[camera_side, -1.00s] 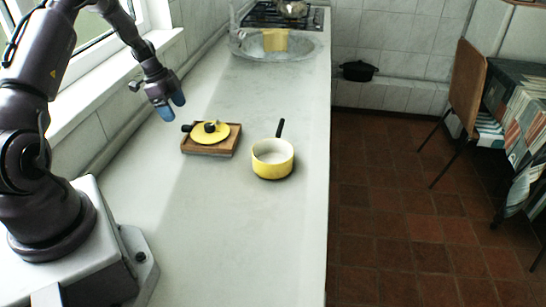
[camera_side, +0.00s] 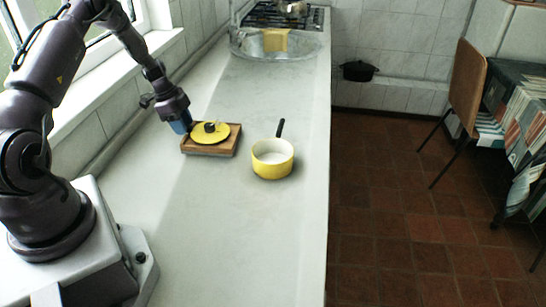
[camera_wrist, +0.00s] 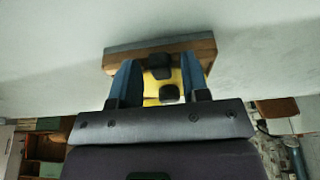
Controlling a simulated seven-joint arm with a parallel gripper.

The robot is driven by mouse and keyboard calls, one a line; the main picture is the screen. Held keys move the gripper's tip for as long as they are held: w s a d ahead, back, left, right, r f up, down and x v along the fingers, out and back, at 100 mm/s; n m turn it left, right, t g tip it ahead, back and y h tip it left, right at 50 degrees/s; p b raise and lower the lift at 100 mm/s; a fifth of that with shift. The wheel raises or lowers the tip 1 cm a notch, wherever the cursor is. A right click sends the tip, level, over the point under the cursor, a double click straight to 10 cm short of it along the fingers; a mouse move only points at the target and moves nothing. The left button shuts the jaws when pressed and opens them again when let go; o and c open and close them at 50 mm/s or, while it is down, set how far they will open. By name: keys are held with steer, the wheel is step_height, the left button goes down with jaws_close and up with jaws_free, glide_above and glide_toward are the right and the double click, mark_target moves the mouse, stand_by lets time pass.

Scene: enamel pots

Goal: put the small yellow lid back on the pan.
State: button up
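The small yellow lid (camera_side: 220,136) lies on a wooden board on the counter, with a black knob (camera_side: 210,127) on top. In the wrist view the lid (camera_wrist: 178,78) shows between the fingers, with two black parts on or by it. My gripper (camera_side: 182,127) points down at the board's left edge, close beside the lid. Its blue fingers (camera_wrist: 160,63) are apart, with gaps to the nearer black parts. The yellow pan (camera_side: 272,166) stands open on the counter to the right, its black handle pointing back.
The wooden board (camera_side: 210,150) carries the lid. A sink (camera_side: 245,46) with a yellowish block (camera_side: 275,40) and a stove (camera_side: 270,16) are at the far end. The counter in front of the board and pan is clear. Its right edge drops to the floor.

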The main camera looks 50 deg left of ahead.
steer(key=c, duration=0.7)
jaws_close()
steer(key=shift+r, duration=0.15)
steer(key=shift+r, duration=2.15)
steer(key=w+d+m, duration=0.1)
steer(key=w+d, duration=0.1)
steer(key=d, duration=0.1)
steer(key=w+d+r+m, duration=0.1)
steer(key=w+d, duration=0.2)
steer(key=w+d+m, duration=0.1)
steer(key=w+d, duration=0.2)
steer(key=shift+w+d+r, duration=0.15)
steer(key=shift+r, duration=0.05)
steer(key=w+d+r+m+g+h, duration=0.15)
steer(key=w+d+m, duration=0.25)
steer(key=d, duration=0.4)
steer(key=shift+d+f+y, duration=0.1)
steer(key=shift+f+y, duration=0.15)
steer(key=shift+f, duration=1.65)
